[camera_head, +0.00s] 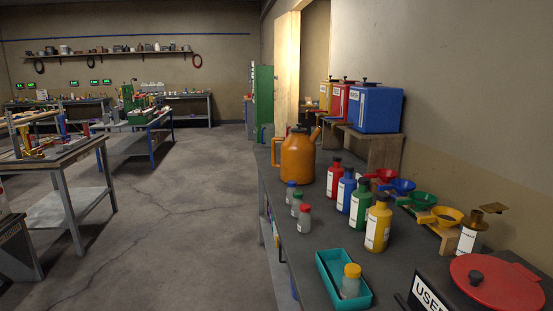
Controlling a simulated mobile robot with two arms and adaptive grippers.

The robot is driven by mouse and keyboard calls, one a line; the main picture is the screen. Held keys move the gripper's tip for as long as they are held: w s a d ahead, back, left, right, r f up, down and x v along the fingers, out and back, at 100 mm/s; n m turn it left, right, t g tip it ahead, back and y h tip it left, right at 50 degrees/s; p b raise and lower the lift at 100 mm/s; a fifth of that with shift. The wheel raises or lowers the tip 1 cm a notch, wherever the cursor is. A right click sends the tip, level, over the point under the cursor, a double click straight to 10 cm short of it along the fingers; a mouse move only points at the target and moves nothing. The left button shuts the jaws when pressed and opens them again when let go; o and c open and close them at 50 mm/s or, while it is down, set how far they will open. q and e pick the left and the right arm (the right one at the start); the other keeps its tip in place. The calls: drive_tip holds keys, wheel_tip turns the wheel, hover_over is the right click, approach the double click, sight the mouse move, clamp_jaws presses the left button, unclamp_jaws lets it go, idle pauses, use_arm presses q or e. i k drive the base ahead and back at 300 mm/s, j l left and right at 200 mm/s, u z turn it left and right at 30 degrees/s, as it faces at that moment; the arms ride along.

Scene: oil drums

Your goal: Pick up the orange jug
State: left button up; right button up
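The orange jug (298,158) stands upright on the dark workbench (291,232), toward its far half. It has a handle on its left side, a spout pointing up to the right and a dark cap on top. It is in full view apart from small overlaps at its edges. Neither of my grippers shows in the head view.
Red (334,176), blue (346,189), green (361,203) and yellow (377,224) bottles stand right of the jug. Small bottles (304,219) and a teal tray (325,268) are nearer. Coloured cans (376,108) sit on a wooden stand behind. The floor (185,215) left of the bench is clear.

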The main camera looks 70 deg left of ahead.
sight(298, 150)
drive_tip(key=u, duration=2.1)
drive_tip(key=i+j, duration=0.1)
drive_tip(key=j, duration=0.25)
drive_tip(key=i+j, duration=0.15)
drive_tip(key=j, duration=0.2)
drive_tip(key=i+j+u, duration=0.1)
drive_tip(key=j, duration=0.25)
drive_tip(key=i+j, duration=0.15)
drive_tip(key=j, duration=0.2)
